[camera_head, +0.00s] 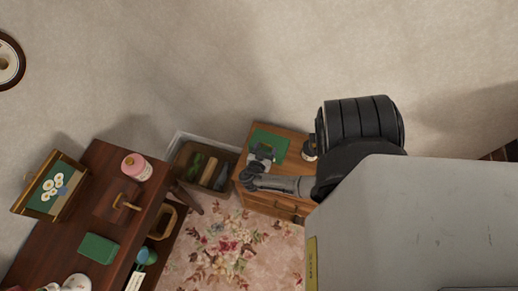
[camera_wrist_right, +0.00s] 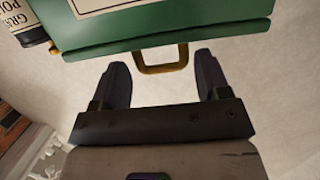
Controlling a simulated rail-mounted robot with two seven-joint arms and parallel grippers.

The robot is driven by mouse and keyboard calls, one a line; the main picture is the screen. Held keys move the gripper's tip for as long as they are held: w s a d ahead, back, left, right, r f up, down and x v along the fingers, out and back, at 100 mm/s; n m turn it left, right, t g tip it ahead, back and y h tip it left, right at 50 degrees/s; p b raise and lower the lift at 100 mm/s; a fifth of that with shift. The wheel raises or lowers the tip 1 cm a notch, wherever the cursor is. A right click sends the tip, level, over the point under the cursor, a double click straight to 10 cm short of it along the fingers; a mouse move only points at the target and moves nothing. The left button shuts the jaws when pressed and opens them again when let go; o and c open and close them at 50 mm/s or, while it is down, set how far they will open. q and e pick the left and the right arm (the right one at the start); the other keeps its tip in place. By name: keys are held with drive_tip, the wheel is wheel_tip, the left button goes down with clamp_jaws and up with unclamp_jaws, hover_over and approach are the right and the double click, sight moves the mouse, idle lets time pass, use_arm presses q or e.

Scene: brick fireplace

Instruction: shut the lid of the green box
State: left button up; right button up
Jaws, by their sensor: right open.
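The green box (camera_head: 268,140) is on the small wooden cabinet in the head view, partly hidden behind my right gripper (camera_head: 262,156). In the right wrist view, a green edge of it (camera_wrist_right: 220,36) crosses the top, with a cream printed area above it. A brass-coloured loop handle (camera_wrist_right: 163,69) hangs from this edge. My right gripper (camera_wrist_right: 162,66) is open, with one finger on each side of the loop and a gap to both. Whether the lid is raised or down is not clear. My left gripper is not in view.
The small cabinet (camera_head: 268,203) stands beside a crate (camera_head: 181,156) of mixed items. A dark wooden table (camera_head: 82,213) at left holds a pink-labelled jar (camera_head: 136,167), a framed flower picture (camera_head: 54,188) and a green block-like item (camera_head: 97,248). A dark round object (camera_head: 309,150) is right of the box.

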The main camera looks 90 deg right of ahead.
drive_tip(key=shift+r, duration=0.1)
drive_tip(key=v, duration=1.3)
drive_tip(key=shift+a+b, duration=0.3)
drive_tip(key=shift+a, duration=0.1)
drive_tip(key=shift+w, duration=0.15)
